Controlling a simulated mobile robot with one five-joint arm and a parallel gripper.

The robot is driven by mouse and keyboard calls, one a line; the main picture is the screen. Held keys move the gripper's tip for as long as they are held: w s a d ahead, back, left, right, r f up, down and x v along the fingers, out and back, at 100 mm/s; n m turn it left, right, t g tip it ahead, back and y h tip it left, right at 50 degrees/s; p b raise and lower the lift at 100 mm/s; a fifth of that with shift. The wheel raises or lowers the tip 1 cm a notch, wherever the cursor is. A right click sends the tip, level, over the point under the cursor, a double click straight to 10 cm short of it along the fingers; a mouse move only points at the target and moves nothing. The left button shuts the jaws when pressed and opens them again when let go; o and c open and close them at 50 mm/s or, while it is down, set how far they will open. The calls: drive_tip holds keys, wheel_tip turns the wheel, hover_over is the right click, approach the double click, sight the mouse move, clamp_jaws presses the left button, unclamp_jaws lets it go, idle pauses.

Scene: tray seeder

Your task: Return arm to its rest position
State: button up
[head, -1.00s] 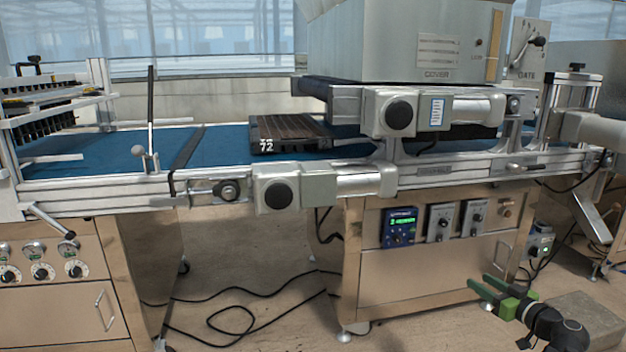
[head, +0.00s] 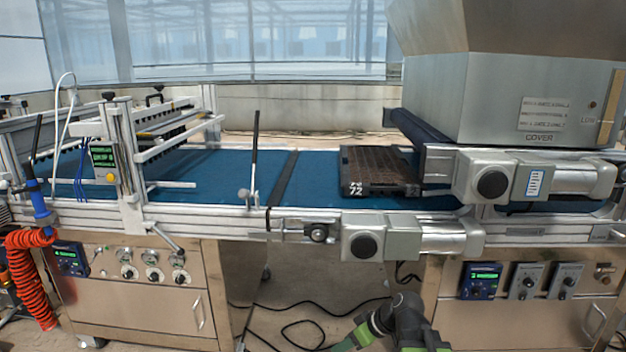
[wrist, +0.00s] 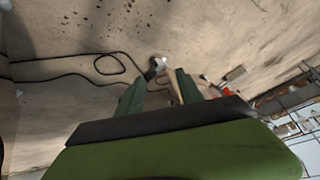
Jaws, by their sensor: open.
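My gripper shows in the wrist view (wrist: 158,92) with its two green fingers spread apart and nothing between them. Behind the fingers in that view lie the bare floor and a black cable. In the head view my arm shows at the bottom, right of the middle, in black and green. It is low in front of the machine, and the fingertips are cut off or hidden there. It touches nothing that I can see.
A blue conveyor belt (head: 222,172) carries a black tray (head: 378,172) marked 72. A grey hopper (head: 545,85) stands at the right. Control cabinets (head: 150,300) stand below. Black cables (head: 300,330) lie on the floor between them. A red coiled hose (head: 32,275) hangs at the left.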

drive_tip(key=s+d+f+m+g+h+p, duration=0.2)
drive_tip(key=s+d+m+g+h, duration=0.1)
drive_tip(key=s+d+m+h, duration=0.5)
wheel_tip(320, 180, up, 37)
drive_tip(key=y+p, duration=0.1)
drive_tip(key=p, duration=3.5)
drive_tip(key=shift+w+a+m+p, duration=0.15)
drive_tip(key=shift+a+m+p, duration=0.1)
drive_tip(key=shift+m+p, duration=0.15)
drive_tip(key=shift+f, duration=0.15)
